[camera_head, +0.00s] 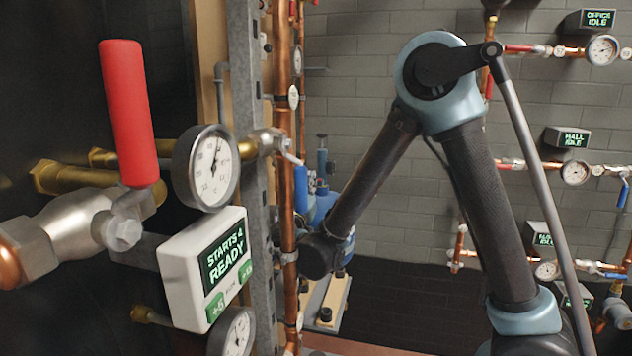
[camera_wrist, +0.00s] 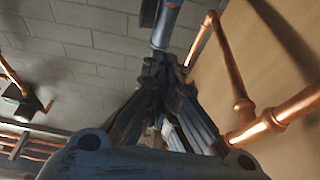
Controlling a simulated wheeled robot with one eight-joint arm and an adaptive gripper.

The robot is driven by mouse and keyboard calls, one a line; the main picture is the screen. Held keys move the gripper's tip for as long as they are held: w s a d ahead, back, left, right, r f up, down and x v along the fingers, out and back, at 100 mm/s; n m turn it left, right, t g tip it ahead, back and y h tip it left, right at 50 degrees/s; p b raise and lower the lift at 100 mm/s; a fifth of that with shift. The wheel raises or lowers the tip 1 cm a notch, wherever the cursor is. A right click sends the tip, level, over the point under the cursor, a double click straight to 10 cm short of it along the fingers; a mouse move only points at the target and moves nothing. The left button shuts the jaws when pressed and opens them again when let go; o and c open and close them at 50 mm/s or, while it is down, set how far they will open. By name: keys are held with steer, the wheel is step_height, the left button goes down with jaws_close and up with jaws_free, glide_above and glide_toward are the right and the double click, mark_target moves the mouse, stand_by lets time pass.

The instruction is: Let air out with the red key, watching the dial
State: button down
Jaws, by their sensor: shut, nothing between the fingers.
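A large red handle (camera_head: 127,115) stands almost upright on a metal valve (camera_head: 78,228) at the near left. No separate red key can be made out. A round white dial (camera_head: 214,168) is right of the handle, its dark needle pointing roughly upward. Below it, a white box (camera_head: 182,285) has a lit screen reading "STARTS 4 READY". My gripper (camera_wrist: 166,62) shows in the wrist view with its dark fingers together and nothing between them. In the head view my arm reaches down behind the copper pipe, away from the red handle; the fingers are hard to make out there.
A vertical copper pipe (camera_head: 283,120) and a grey metal post (camera_head: 246,80) stand between the dial and my arm. A second dial (camera_head: 234,334) is partly cut off below. Gauges, pipes and screens line the brick wall (camera_head: 350,120). Copper pipes (camera_wrist: 240,110) run close right of my fingers.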

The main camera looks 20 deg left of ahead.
step_height(320, 180, up, 3)
glide_above(320, 179)
steer(key=s, duration=0.3)
steer(key=shift+d, duration=0.15)
steer(key=shift+w+f, duration=0.2)
steer(key=shift+w, duration=0.05)
steer(key=shift+f, duration=1.75)
steer(key=shift+f, duration=0.2)
steer(key=shift+s+f, duration=0.15)
steer(key=shift+f, duration=0.35)
steer(key=shift+s, duration=0.15)
steer(key=shift+w, duration=0.2)
